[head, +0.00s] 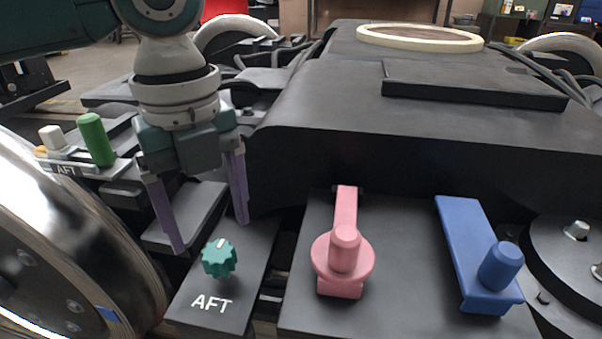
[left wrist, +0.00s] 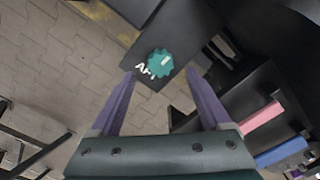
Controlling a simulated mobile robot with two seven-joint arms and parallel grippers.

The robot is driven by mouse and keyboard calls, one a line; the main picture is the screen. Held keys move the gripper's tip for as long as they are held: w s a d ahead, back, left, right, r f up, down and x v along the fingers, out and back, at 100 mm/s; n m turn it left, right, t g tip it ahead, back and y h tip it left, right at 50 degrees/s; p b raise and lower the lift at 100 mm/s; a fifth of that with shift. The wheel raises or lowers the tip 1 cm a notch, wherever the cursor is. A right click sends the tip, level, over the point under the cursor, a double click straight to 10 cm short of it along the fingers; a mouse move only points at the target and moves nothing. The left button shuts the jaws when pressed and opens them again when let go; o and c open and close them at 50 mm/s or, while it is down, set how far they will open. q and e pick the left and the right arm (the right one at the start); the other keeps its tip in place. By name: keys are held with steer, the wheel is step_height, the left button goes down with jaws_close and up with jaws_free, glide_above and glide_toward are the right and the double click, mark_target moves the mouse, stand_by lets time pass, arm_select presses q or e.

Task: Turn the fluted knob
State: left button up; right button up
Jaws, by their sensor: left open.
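The fluted knob (head: 219,258) is teal with a pale pointer mark. It sits on a dark plate (head: 251,262) lettered AFT. In the left wrist view the knob (left wrist: 161,64) lies beyond the fingertips, about midway between them. My left gripper (head: 213,237) has purple fingers and points down, open and empty. It is above and behind the knob in the head view, not touching it. The fingers also show in the left wrist view (left wrist: 161,74). My right gripper is not in view.
A pink crank lever (head: 342,256) and a blue crank lever (head: 479,255) stand on the dark panel to the right. A green cylinder (head: 96,140) stands at the left. A shiny wheel (head: 60,235) is left of the knob, and a high dark housing (head: 420,135) rises behind.

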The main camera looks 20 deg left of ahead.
mark_target(218, 251)
arm_select(q)
step_height(218, 251, down, 4)
steer(key=shift+f+b, duration=0.2)
steer(key=shift+b, duration=0.7)
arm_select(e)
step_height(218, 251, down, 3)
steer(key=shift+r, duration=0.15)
arm_select(q)
jaws_close()
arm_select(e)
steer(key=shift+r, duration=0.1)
